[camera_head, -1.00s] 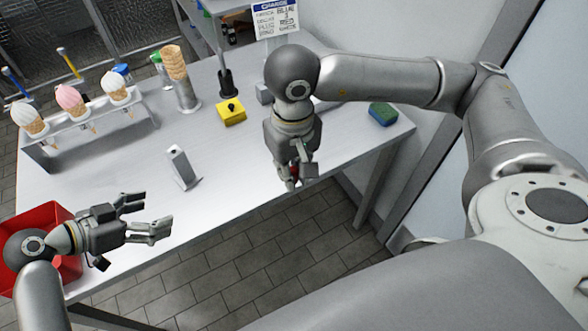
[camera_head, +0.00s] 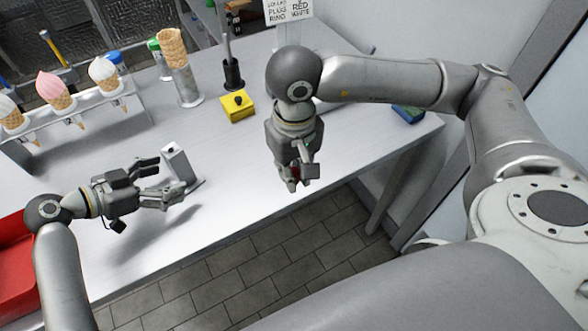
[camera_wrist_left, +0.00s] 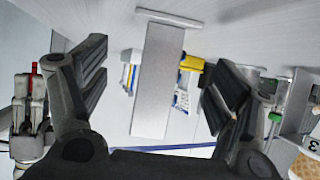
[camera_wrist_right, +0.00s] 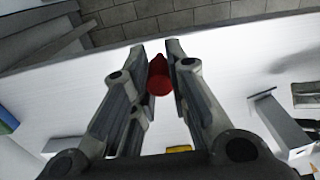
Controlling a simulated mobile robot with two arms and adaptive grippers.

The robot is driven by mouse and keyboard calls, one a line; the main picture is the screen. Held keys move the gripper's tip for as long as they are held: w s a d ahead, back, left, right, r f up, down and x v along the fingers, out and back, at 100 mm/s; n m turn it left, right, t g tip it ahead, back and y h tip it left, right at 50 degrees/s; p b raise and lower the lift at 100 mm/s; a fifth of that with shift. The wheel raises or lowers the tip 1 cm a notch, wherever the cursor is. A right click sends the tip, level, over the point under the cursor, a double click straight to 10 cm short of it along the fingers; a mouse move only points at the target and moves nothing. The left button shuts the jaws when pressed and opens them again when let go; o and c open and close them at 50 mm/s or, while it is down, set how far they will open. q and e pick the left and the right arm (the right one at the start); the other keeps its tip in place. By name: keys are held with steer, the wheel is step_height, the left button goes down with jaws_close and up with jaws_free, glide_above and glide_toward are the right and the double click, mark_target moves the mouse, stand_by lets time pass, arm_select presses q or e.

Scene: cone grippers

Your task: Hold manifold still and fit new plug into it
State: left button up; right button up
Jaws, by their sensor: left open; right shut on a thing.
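The manifold (camera_head: 175,160) is a pale upright block with a dark hole on top, standing on the table. My left gripper (camera_head: 167,177) is open at the manifold. In the left wrist view the manifold (camera_wrist_left: 157,85) stands between the spread fingers (camera_wrist_left: 155,88), with gaps on both sides. My right gripper (camera_head: 299,178) is shut on a red plug (camera_wrist_right: 159,78), held over the table's front edge, right of the manifold. In the head view the plug is mostly hidden by the fingers. The manifold also shows in the right wrist view (camera_wrist_right: 280,122).
A yellow block with a black knob (camera_head: 237,106) sits behind. A rack with ice cream cones (camera_head: 75,115), a cone stack in a holder (camera_head: 186,88) and a sign (camera_head: 289,10) stand farther back. A red bin (camera_head: 14,270) is at left. The table's front middle is clear.

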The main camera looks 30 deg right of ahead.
mark_target(175, 176)
arm_select(q)
steer(key=shift+b+x, duration=0.8)
steer(key=shift+x, duration=1.15)
arm_select(e)
steer(key=shift+f, duration=1.05)
arm_select(q)
jaws_close()
steer(key=shift+n+t+y, duration=0.3)
steer(key=shift+n+t, duration=0.5)
steer(key=shift+w+a+m+g+h, duration=0.1)
steer(key=shift+m+g+h, duration=0.3)
steer(key=shift+m+g, duration=1.2)
